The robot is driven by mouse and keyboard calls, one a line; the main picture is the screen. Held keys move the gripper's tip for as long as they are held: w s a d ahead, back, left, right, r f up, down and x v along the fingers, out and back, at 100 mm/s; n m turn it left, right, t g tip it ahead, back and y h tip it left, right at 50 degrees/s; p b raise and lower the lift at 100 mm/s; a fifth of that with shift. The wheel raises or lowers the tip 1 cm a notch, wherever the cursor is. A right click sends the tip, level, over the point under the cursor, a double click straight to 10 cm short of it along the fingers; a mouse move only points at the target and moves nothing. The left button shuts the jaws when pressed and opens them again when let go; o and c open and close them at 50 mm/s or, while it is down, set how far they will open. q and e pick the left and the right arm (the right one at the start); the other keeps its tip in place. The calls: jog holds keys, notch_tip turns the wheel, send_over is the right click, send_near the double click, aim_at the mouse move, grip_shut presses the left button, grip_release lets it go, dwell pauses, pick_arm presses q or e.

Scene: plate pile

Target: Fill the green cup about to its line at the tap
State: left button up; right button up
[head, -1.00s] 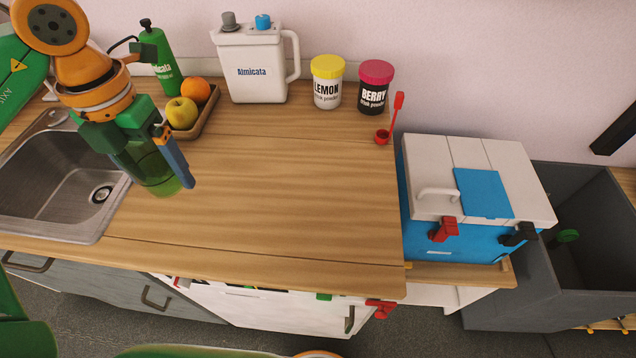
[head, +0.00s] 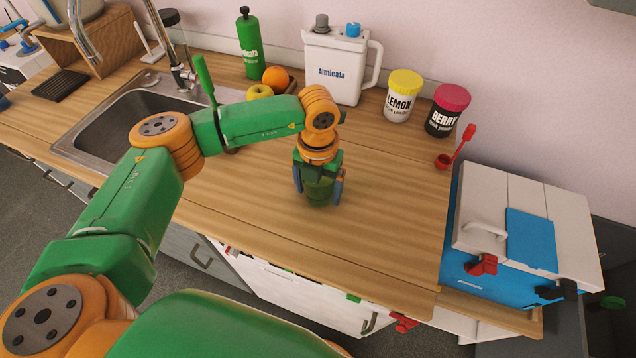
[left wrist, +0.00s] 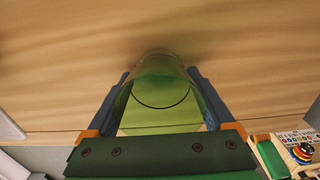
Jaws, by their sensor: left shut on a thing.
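The green cup (head: 319,194) is see-through and stands upright between the fingers of my left gripper (head: 318,184), over the middle of the wooden counter. In the left wrist view the gripper (left wrist: 162,105) is shut on the cup (left wrist: 160,90), one finger on each side. A dark curved line shows on the cup wall. I cannot tell whether there is water in it, or whether its base touches the counter. The sink (head: 112,112) is to the left, partly behind my left arm. A chrome tap pipe (head: 160,30) rises behind it. My right gripper is out of view.
A green bottle (head: 249,48), an apple and an orange (head: 275,77), a white jug (head: 333,68), a lemon jar (head: 400,97) and a berry jar (head: 446,112) line the wall. A red scoop (head: 455,148) and a blue-white cooler (head: 525,235) are to the right. The counter's front middle is clear.

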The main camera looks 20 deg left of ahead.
pick_arm(q)
jog(key=shift+f, duration=0.2)
jog(key=o, duration=1.1)
jog(key=shift+r, duration=0.15)
